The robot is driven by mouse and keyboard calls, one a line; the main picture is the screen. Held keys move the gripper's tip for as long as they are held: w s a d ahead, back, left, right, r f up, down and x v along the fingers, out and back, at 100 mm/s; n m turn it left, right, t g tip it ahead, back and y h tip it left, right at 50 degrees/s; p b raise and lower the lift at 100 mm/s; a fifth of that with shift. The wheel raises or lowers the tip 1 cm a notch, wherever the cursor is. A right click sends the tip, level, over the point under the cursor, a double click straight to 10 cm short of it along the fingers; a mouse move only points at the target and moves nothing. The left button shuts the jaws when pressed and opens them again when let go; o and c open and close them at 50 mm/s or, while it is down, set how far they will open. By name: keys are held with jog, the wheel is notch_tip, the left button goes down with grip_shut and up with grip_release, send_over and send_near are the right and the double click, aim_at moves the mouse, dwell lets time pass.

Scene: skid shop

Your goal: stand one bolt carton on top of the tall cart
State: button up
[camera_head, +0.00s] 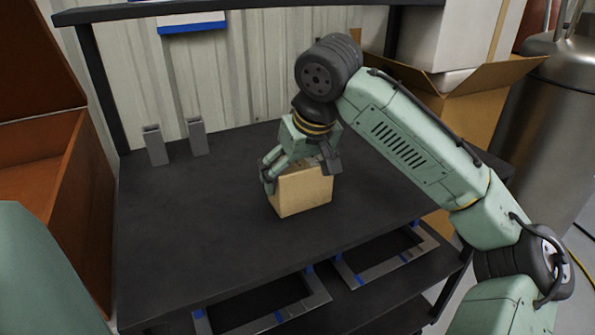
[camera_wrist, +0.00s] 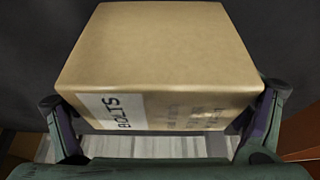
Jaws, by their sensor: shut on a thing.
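The bolt carton (camera_head: 304,192) is a tan cardboard box at the middle of the dark top of what looks like the tall cart (camera_head: 200,235). In the wrist view the carton (camera_wrist: 165,50) fills the upper middle, with a white label reading "BOLTS" on one side. My gripper (camera_head: 300,172) comes down over it from above and is shut on it, with one finger on each side. The fingers also show in the wrist view. The carton looks upright, and its base is at or just above the top; I cannot tell whether it touches.
Two small grey square posts (camera_head: 155,145) stand at the back left of the top. An orange-brown open box (camera_head: 70,200) is at the left. An open cardboard box (camera_head: 480,105) and a steel tank (camera_head: 545,130) are at the right. The top left of the carton is clear.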

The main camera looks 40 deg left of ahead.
jog(key=o, duration=1.3)
jog(key=v, duration=1.2)
jog(key=shift+a, duration=0.1)
